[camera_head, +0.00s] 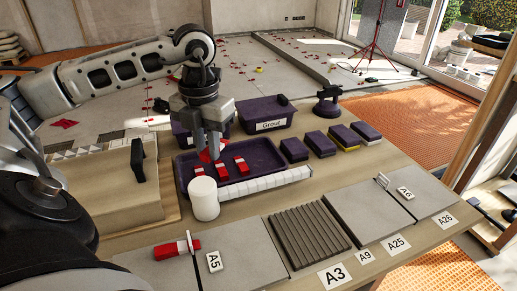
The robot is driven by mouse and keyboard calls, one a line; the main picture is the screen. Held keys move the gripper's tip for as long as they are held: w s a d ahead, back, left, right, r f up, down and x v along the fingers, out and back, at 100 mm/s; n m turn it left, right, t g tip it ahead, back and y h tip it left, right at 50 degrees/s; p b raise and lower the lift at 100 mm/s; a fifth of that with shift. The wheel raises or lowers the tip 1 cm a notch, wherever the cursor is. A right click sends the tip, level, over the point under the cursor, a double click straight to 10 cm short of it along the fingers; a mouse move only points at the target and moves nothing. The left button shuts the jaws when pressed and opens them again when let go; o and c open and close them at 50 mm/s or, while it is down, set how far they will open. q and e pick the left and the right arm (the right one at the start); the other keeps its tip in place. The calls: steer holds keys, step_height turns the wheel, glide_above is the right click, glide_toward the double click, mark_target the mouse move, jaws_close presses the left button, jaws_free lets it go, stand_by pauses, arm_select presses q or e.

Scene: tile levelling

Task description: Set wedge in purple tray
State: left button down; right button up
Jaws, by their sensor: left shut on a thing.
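The purple tray (262,155) stands on the workbench, left of centre. Several red wedges with white parts lie in it, among them one at the left (197,169), one in the middle (221,173) and one at the right (241,165). My left gripper (212,153) points down over the back left part of the tray, shut on a red wedge (206,156). The fingers partly hide this wedge, and I cannot tell whether it touches the tray floor. Another red and white wedge (172,250) lies on a grey tile at the front left. My right gripper is not in view.
A white cylinder (204,199) stands at the tray's front edge, beside a row of white blocks (270,183). A purple grout box (268,115) is behind the tray. Dark sponges (294,149) lie to its right. Grey tiles (370,215) cover the bench front.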

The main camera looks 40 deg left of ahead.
arm_select(q)
steer(key=w, duration=0.4)
steer(key=p, duration=0.1)
glide_above(256, 167)
steer(key=s, duration=0.1)
step_height(256, 167, down, 9)
steer(key=shift+r, duration=0.2)
steer(key=shift+w+f, duration=0.55)
steer(key=shift+f, duration=1.6)
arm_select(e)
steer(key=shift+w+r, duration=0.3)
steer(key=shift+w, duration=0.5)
arm_select(q)
steer(key=shift+f, duration=0.2)
steer(key=c, duration=1.6)
jaws_free()
steer(key=shift+r, duration=0.1)
